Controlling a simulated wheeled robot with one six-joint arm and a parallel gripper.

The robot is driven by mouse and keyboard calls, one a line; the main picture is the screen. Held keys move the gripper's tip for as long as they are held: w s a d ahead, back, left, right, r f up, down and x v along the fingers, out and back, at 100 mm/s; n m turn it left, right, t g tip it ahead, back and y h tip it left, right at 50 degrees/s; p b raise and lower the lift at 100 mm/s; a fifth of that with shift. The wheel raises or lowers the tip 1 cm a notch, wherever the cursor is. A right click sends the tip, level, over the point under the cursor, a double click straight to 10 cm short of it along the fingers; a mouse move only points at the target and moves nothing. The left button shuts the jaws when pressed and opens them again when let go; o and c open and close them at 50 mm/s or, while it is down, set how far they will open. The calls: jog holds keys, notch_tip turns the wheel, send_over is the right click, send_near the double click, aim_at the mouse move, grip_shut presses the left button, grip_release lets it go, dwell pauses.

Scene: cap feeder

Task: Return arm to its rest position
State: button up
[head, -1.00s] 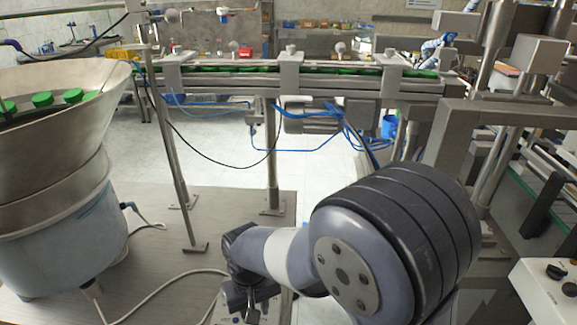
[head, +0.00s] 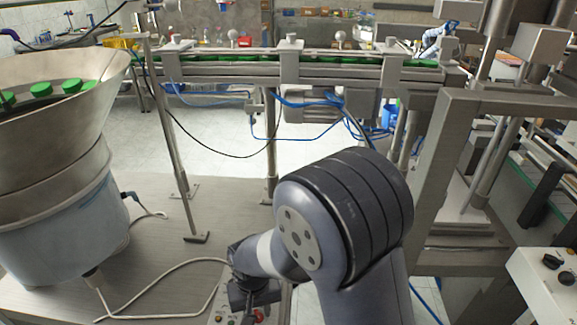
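My arm rises from the bottom middle of the head view. Its large dark joint stands in front of the conveyor frame, and its forearm bends down to the left. My gripper (head: 255,297) is at the lower middle, close to a control box (head: 222,307) with coloured buttons near the bottom edge. The gripper is small and dark here, and its fingers cannot be made out clearly, so its opening is unclear. I see no object held in it.
A feeder bowl (head: 60,120) holding green caps stands on a blue base at the left. A conveyor rail (head: 225,70) with green caps crosses the back. A metal post (head: 175,150) stands left of my arm. A white control panel (head: 548,275) is at the lower right.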

jog(key=m+p, duration=0.2)
jog(key=m, duration=0.5)
jog(key=m+p, duration=0.1)
jog(key=m, duration=0.1)
jog(key=shift+m, duration=0.3)
jog(key=shift+w+r+m, duration=0.1)
jog(key=shift+r+m, duration=0.2)
notch_tip(320, 180, up, 10)
jog(key=shift+f, duration=0.2)
jog(key=shift+b, duration=0.35)
